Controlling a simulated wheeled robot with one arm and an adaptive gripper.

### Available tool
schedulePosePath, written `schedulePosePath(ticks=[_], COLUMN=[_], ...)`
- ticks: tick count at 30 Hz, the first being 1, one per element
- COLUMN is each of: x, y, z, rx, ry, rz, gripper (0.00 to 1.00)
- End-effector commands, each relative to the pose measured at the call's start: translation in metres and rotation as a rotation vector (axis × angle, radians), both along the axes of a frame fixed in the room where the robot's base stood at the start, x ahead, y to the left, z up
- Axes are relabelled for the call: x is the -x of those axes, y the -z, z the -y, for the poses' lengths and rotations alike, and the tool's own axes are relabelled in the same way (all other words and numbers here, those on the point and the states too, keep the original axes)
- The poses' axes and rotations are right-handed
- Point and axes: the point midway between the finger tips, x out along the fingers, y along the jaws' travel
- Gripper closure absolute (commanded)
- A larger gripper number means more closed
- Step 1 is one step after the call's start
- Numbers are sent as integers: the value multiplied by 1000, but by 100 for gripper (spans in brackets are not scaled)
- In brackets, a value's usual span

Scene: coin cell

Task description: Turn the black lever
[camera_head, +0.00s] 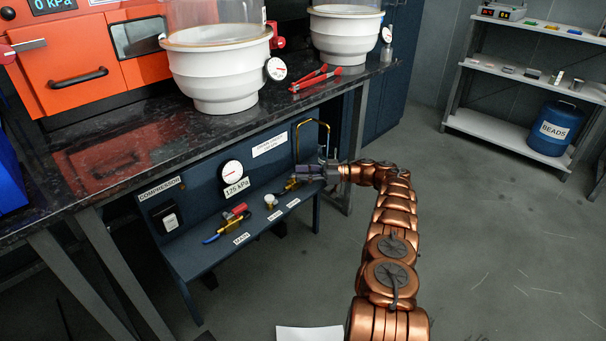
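Under the dark bench stands a blue panel (200,192) with a row of small valves. At its right end is a brass fitting (291,185), with my gripper (303,172) right at it. I cannot clearly make out a black lever there; a dark shape at the fitting merges with my gripper, which may hide it. My gripper reaches in from the right on my copper arm. Its fingers are too small and dark to tell whether they are open, shut or touching the fitting.
Left of the fitting are a white knob (271,200), a red-handled valve (236,211) and a blue-handled valve (222,234). A yellow tube (313,122) arches above my gripper. The bench (130,150) overhangs the panel. The floor at right is clear.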

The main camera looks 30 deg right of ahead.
Motion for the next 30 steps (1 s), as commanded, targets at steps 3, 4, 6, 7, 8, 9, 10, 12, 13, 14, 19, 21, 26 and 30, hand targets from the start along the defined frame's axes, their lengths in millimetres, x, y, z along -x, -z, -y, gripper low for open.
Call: schedulePosePath(ticks=[3,4,6,7,8,9,10,12,13,14,19,21,26,30], x=[0,0,0,0,0,0,0,0,0,0,0,0,-1,0], y=[0,0,0,0,0,-1,-2,-5,-6,-8,-20,-27,-50,-71], z=[0,0,0,0,0,0,0,0,0,0,0,0,-1,0], rx=[0,0,0,0,0,1,1,1,1,3,1,-1,1,2], ry=[0,0,-1,-1,-1,-1,-1,-1,-1,-1,0,0,-1,0], rz=[0,0,0,0,0,-1,-1,0,0,1,-1,-1,2,2], gripper=[54,54,54,54,54,54,54,54,54,54,54,54,54,54])
